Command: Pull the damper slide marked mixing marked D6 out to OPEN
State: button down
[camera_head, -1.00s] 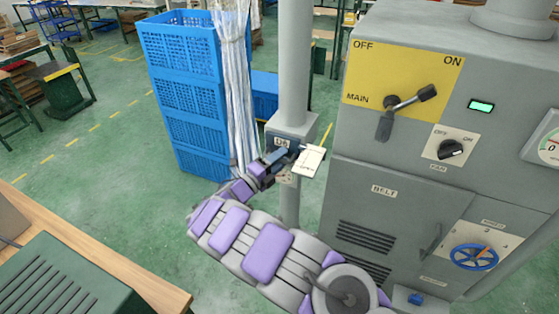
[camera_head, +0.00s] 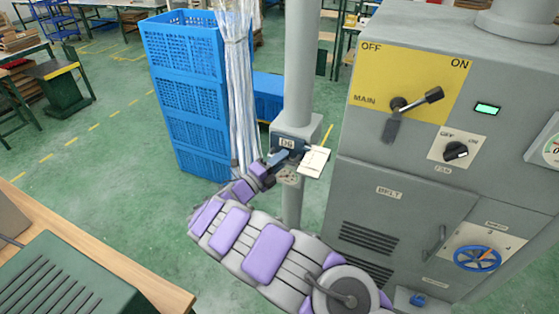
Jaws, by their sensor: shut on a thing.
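The damper box marked D6 (camera_head: 287,142) sits on a grey vertical duct (camera_head: 301,75) left of the machine. A pale slide plate (camera_head: 314,161) sticks out at the right side of the box, with small lettering too small to read. My gripper (camera_head: 274,160) is at the front left of the box, just below the D6 label, reached by my purple and grey arm. It is shut on a part of the damper slide; the gripped part is mostly hidden by the fingers.
A grey machine (camera_head: 390,160) with a main lever (camera_head: 415,100), a fan knob (camera_head: 456,151) and a blue handwheel (camera_head: 477,258) stands close at right. Blue crates (camera_head: 185,95) and a hanging clear strip (camera_head: 238,90) stand behind at left. A wooden table (camera_head: 120,275) is at lower left.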

jog(key=shift+d+f, duration=0.15)
jog(key=shift+d, duration=0.1)
jog(key=s+a+p, duration=0.2)
jog(key=s+p, duration=0.3)
jog(key=s, duration=0.2)
jog(key=shift+s+a+f+p, duration=0.15)
jog(key=shift+s+a+p, duration=0.15)
jog(key=shift+s+a, duration=0.1)
jog(key=c, duration=1.5)
grip_release()
jog(key=o, duration=0.4)
jog(key=shift+d, duration=0.1)
jog(key=shift+r, duration=0.2)
